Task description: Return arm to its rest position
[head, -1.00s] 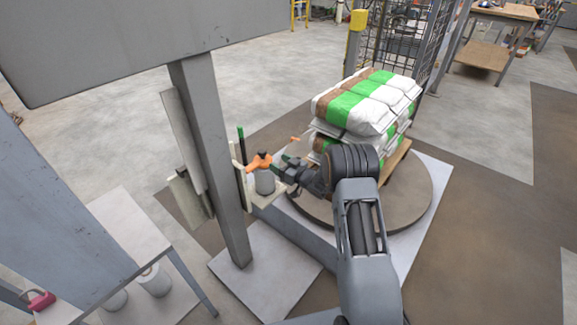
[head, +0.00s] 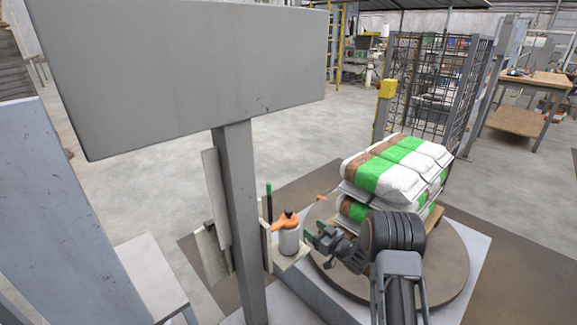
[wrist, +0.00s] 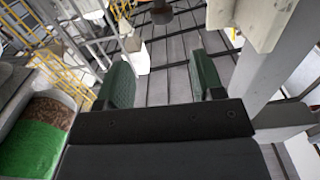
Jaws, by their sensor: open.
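My arm reaches up from the bottom right of the head view, in front of the bag stack. Whether the gripper touches the shelf cannot be told.
Stacked white, green and brown bags (head: 398,168) sit on a pallet on the round turntable (head: 455,270). A grey post (head: 240,215) carries a large grey panel (head: 190,70). A wire fence (head: 432,85) stands behind. Open floor lies at the back left.

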